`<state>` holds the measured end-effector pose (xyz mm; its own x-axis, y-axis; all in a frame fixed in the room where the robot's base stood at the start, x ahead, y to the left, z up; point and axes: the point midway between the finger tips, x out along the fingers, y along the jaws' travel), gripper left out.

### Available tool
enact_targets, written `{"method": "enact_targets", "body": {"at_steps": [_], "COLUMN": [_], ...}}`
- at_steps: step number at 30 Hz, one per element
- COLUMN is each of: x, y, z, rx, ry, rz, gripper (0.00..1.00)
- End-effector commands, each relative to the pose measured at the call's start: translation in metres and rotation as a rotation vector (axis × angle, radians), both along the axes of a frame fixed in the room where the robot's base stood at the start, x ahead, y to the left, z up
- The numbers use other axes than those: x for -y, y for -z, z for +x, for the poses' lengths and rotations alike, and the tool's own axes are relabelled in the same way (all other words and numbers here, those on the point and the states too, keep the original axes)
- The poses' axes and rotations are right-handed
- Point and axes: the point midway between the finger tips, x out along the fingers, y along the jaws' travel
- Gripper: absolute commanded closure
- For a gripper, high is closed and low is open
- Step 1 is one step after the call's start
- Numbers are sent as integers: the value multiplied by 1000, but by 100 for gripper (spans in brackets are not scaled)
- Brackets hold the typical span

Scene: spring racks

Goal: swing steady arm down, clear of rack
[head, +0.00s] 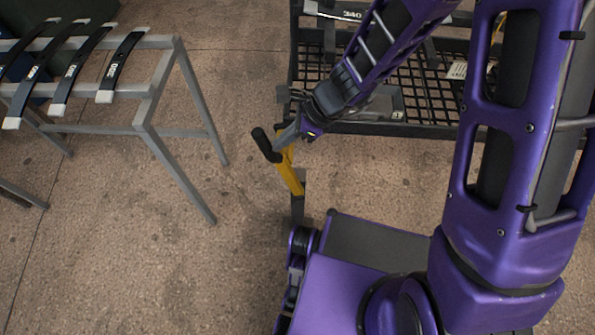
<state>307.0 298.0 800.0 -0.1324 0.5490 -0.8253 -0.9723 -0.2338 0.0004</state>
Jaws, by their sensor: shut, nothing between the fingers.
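A yellow bar with a black grip, which looks like the steady arm (290,178), stands steeply in the head view, leaning a little left at its top. Its dark lower end shows just above my base, and I cannot tell what it is fixed to. The black mesh rack (430,124) is behind it to the right; the bar's top is left of the rack's near-left corner. My gripper (280,143) is shut and empty, close beside the black grip and the bar's top. I cannot tell whether they touch.
A grey metal stand (160,41) at left carries several dark leaf springs (122,66) with pale ends. Another spring marked 340 (338,13) lies on the far side of the mesh rack. Bare floor (215,255) lies between the stand and my base.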

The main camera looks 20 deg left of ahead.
Motion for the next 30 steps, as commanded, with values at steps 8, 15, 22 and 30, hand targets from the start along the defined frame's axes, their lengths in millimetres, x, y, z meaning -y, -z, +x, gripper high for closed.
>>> {"method": "enact_targets", "body": {"at_steps": [8,15,22,30], "x": [-12,-21,-30,-41], "y": [0,0,0,0], "z": [-2,-5,-7,-10], "rx": [1,0,0,1], "ry": [-2,-1,-1,-2], "rz": [1,1,1,1], "gripper": [100,100,100,100]}}
